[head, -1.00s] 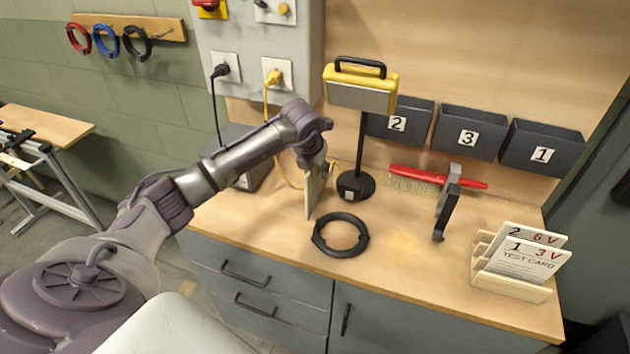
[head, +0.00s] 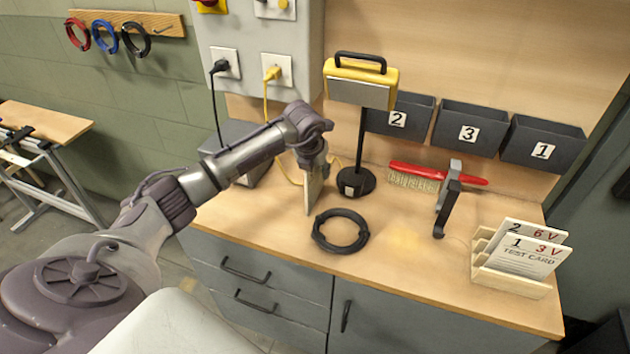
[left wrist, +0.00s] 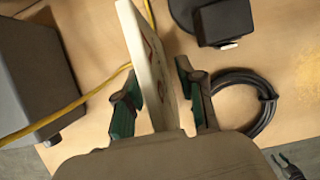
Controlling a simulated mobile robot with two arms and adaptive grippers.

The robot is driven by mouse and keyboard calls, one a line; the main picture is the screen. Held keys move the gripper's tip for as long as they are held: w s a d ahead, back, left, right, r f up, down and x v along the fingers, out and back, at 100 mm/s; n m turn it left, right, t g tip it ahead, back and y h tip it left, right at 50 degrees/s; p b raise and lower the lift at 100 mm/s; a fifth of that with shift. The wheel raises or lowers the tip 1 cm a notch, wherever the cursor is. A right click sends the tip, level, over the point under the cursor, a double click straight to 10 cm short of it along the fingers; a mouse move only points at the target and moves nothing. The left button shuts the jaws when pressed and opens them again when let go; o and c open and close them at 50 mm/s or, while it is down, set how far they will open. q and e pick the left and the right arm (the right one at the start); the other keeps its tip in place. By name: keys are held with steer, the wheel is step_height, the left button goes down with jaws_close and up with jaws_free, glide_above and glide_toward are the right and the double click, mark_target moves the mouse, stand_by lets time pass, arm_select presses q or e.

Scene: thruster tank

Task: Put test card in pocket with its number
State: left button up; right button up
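My left gripper (left wrist: 160,98) is shut on a pale test card (left wrist: 146,62), held upright above the bench. In the head view the card (head: 315,189) hangs below the gripper, left of the black lamp stand. Red marks show on its face, but its number is not readable. Two more cards stand in a wooden rack at the right: a card marked 2, 6 V (head: 531,231) behind a card marked 1, 3 V (head: 526,250). Wall pockets carry numbers: pocket 2 (head: 412,108), pocket 3 (head: 468,115), pocket 1 (head: 545,133). My right gripper is not clearly identifiable.
A yellow lamp (head: 361,82) stands in front of pocket 2's left side. A yellow cable (head: 266,110) hangs behind the arm. The front middle is clear.

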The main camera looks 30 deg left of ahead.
arm_select(q)
steer(key=shift+c, duration=0.3)
jaws_close()
steer(key=shift+r, duration=0.15)
steer(key=s+d+r+b, duration=0.2)
steer(key=s+b, duration=0.1)
steer(key=s, duration=0.5)
steer(key=s+d+r+b, duration=0.1)
steer(key=s+b, duration=0.3)
steer(key=s, duration=0.5)
steer(key=shift+s+d+r, duration=0.3)
steer(key=shift+d+r, duration=0.1)
steer(key=shift+d, duration=0.2)
